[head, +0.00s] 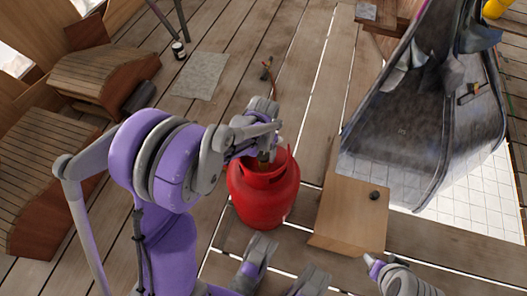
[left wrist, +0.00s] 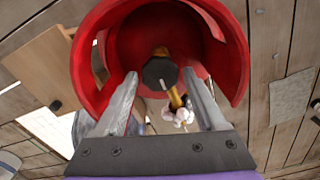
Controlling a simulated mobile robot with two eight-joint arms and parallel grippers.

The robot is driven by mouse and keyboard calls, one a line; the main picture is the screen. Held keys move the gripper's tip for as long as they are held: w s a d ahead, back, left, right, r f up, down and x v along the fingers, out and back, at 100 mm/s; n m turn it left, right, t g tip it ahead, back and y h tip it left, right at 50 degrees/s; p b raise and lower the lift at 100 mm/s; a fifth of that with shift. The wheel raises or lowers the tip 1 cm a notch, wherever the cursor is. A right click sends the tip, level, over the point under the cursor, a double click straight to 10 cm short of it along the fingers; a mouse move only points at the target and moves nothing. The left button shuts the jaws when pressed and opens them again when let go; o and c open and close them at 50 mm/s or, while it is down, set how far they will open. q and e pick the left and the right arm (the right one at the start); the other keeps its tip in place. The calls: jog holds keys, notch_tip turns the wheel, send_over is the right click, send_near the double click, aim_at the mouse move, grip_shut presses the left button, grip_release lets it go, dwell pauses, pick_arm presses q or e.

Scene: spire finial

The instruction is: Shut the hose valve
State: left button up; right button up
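A red gas cylinder (head: 265,200) stands upright on the plank deck. Its valve, a dark faceted knob (left wrist: 160,73) on a brass-coloured body (left wrist: 175,98), sits inside the cylinder's red collar (left wrist: 236,60). My left gripper (head: 266,150) is over the top of the cylinder. In the left wrist view its two grey fingers (left wrist: 160,82) are apart, one on each side of the knob, with visible gaps. In the head view the arm and fingers mostly hide the valve. Grey and purple parts of mine show at the bottom; the right gripper's fingers cannot be made out clearly.
A wooden board (head: 345,212) with a small dark knob lies right of the cylinder. A large dark curved panel (head: 400,135) stands at the right. A grey mat (head: 200,76) lies behind, and wooden benches (head: 105,72) are at the left. Deck between mat and cylinder is mostly free.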

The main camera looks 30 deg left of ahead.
aim_at(263, 155)
pick_arm(q)
jog(key=shift+o, duration=0.8)
notch_tip(263, 155, up, 11)
jog(key=p, duration=0.3)
pick_arm(e)
jog(key=r, duration=0.4)
jog(key=shift+s, duration=0.2)
pick_arm(q)
jog(key=shift+f, duration=0.1)
jog(key=s+d+r+t, duration=0.2)
jog(key=s+d, duration=0.1)
jog(key=s, duration=0.6)
jog(key=s+d+r+t, duration=0.2)
jog(key=s+d, duration=0.2)
jog(key=s, duration=0.4)
notch_tip(263, 155, up, 21)
jog(key=w+t+p, duration=0.1)
jog(key=p, duration=1.7)
jog(key=shift+w+a+p, duration=0.15)
jog(key=shift+w+p, duration=0.1)
jog(key=shift+p, duration=0.05)
pick_arm(e)
notch_tip(263, 155, up, 21)
jog(key=w+t, duration=0.1)
jog(key=shift+w+f, duration=0.2)
jog(key=shift+w, duration=0.2)
